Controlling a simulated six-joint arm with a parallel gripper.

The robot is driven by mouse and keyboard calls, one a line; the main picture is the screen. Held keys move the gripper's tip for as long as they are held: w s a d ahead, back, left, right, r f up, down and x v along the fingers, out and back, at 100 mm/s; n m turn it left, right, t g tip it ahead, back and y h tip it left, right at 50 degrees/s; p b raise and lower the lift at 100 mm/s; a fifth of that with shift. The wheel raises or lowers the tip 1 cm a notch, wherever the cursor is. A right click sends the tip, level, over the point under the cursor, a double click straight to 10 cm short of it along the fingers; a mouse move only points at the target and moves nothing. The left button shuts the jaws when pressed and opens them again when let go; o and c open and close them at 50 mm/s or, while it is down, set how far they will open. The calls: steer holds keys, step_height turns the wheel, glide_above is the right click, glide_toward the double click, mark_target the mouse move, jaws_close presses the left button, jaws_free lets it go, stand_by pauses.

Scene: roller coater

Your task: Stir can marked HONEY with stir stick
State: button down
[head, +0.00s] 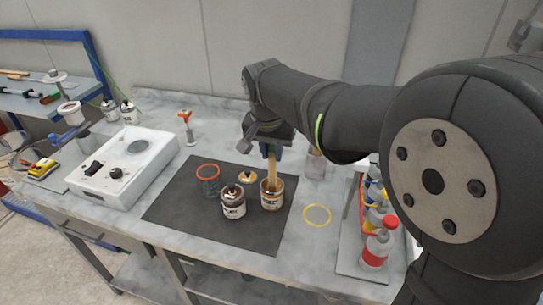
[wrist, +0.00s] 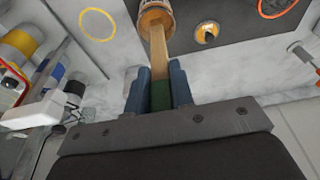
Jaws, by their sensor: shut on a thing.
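My gripper (head: 269,152) is shut on the stir stick (head: 271,170), a flat wooden stick. In the wrist view, my gripper (wrist: 160,90) has its blue fingers on either side of the stick's green end, and the wooden part (wrist: 158,45) runs to the can. The stick's lower end is inside an open can (head: 272,198) with a brown, white-labelled side; its tip is hidden. That can also shows at the top of the wrist view (wrist: 155,14).
A loose lid (head: 247,177) lies behind the cans on the dark mat (head: 180,210). A red-rimmed mesh cup (head: 208,182) stands left. A yellow ring (head: 317,215) and a bottle rack (head: 352,245) are right. A white device (head: 125,160) stands left of the mat.

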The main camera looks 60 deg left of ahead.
steer(key=shift+w+a+v, duration=0.15)
steer(key=shift+v, duration=0.95)
steer(key=shift+w+a+v, duration=0.2)
steer(key=shift+v, duration=0.9)
steer(key=shift+w+a+v, duration=0.15)
steer(key=shift+v, duration=0.95)
steer(key=shift+r, duration=0.2)
steer(key=shift+w+a+v, duration=0.15)
steer(key=shift+v, duration=0.8)
steer(key=shift+w+a+v, duration=0.15)
steer(key=shift+v, duration=0.85)
steer(key=shift+r, duration=0.1)
